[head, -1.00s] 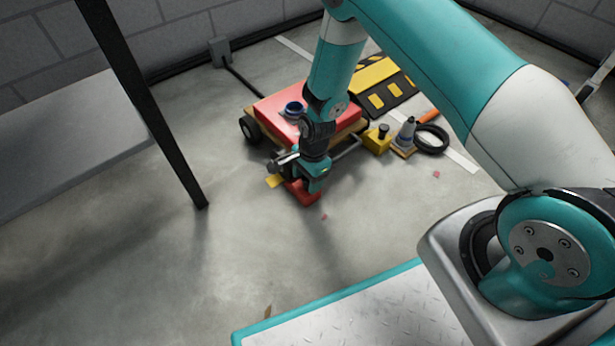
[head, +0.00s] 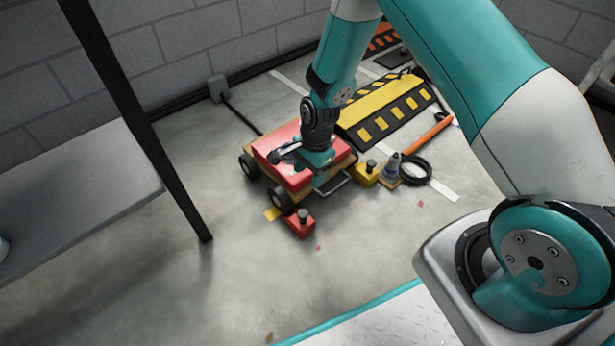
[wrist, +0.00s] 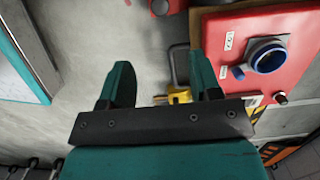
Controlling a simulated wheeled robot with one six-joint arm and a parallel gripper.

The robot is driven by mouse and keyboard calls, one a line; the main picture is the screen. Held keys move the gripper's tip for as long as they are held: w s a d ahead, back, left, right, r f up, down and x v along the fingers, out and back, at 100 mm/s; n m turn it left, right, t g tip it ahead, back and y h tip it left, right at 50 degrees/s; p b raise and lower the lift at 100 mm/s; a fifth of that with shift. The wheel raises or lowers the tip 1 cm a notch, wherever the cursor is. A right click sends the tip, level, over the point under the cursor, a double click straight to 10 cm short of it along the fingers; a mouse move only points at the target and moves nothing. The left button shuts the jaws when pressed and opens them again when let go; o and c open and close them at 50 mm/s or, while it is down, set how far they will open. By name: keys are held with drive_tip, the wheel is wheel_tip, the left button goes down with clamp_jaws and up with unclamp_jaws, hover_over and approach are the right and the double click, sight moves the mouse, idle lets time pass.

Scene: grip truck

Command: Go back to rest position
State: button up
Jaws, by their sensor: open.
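My gripper (wrist: 160,82) is open and empty in the wrist view, its two teal fingers apart with floor between them. In the head view my gripper (head: 319,172) is raised in front of the red-topped truck (head: 277,152), overlapping its near right corner. A red block with a black knob (head: 298,224) stands on the floor by the truck's front wheel, apart from my gripper. In the wrist view the truck's red top (wrist: 300,85) carries a blue-rimmed round fitting (wrist: 268,56). My arm hides part of the truck.
A yellow knobbed block (head: 366,174), a grey cone (head: 391,170) and a black ring (head: 414,170) stand right of the truck. A yellow-black ramp (head: 390,108) lies behind. A dark post (head: 150,130) and grey ledge (head: 75,195) are at left. The floor in front is mostly clear.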

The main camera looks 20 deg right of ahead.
drive_tip(key=shift+r, duration=0.25)
drive_tip(key=s+a+r+n+p, duration=0.25)
drive_tip(key=r+n+p, duration=0.2)
drive_tip(key=r, duration=1.25)
drive_tip(key=s+a+r+n+y+p, duration=0.15)
drive_tip(key=s+r+n+p, duration=0.25)
drive_tip(key=s+r+n, duration=0.8)
drive_tip(key=s+a+r+n+y+p, duration=0.15)
drive_tip(key=s+r+n+p, duration=0.3)
drive_tip(key=s+r, duration=0.85)
drive_tip(key=w+r+p, duration=0.2)
drive_tip(key=r+p, duration=1.6)
drive_tip(key=r, duration=0.2)
drive_tip(key=w+r+p, duration=0.2)
drive_tip(key=r+p, duration=1.6)
drive_tip(key=r, duration=0.2)
drive_tip(key=shift+w+a+r+t+h+p, duration=0.2)
drive_tip(key=shift+r+t+h+p, duration=0.1)
drive_tip(key=shift+r, duration=0.1)
